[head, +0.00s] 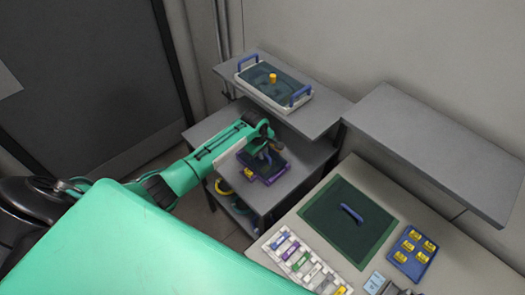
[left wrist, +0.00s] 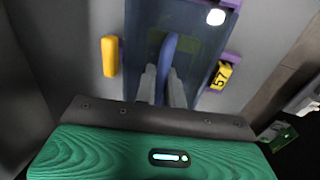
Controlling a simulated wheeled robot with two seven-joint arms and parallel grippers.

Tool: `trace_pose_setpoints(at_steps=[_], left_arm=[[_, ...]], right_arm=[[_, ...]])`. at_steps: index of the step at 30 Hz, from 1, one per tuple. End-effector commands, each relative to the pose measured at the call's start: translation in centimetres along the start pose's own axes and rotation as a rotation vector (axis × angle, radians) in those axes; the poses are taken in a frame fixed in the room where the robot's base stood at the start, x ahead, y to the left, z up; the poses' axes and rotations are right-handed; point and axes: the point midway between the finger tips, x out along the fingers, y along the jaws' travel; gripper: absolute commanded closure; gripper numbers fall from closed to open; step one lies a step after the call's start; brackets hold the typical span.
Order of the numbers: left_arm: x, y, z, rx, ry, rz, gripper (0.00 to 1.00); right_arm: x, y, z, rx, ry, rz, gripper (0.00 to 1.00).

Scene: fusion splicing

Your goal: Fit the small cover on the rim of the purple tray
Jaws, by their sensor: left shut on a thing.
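The small cover (head: 275,155) is a dark, see-through panel with a blue handle, at or just above the purple tray (head: 266,181) on the grey cabinet top. My left gripper (head: 267,150) is shut on the handle. In the left wrist view the two fingers (left wrist: 163,88) pinch the blue handle (left wrist: 168,48), with the cover (left wrist: 140,30) around it. Purple tray edges (left wrist: 232,57) show at its right side. The frames do not show clearly whether the cover touches the rim all round. My right gripper is not in view.
A yellow piece (left wrist: 110,56) and a yellow "57" label (left wrist: 221,76) flank the tray. A white tray with blue handles (head: 302,95) stands on the shelf behind. A large dark panel (head: 325,222), several coloured items (head: 290,252) and a blue tray (head: 405,268) lie on the right table.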

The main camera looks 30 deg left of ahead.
Motion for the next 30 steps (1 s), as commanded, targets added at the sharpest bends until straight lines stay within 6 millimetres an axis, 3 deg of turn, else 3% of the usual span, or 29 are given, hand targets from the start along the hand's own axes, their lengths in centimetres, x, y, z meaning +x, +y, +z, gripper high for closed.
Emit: trace_pose_setpoints(at_steps=[11, 12, 15, 24, 30], left_arm=[[0.4, -0.1, 0.1, -0.001, -0.001, 0.001, 1.00], [0.5, -0.1, 0.0, 0.000, -0.001, 0.001, 0.85], [0.4, -0.1, 0.0, 0.000, 0.000, 0.001, 0.67], [0.3, -0.1, 0.0, 0.000, 0.000, 0.001, 0.67], [-1.4, 0.0, 0.0, 0.001, 0.000, 0.003, 0.67]], right_arm=[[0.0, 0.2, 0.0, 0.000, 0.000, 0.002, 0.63], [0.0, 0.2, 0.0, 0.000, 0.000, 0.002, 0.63], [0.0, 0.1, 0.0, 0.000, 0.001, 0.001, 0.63], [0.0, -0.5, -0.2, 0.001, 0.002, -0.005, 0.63], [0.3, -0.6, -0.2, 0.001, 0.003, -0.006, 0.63]])
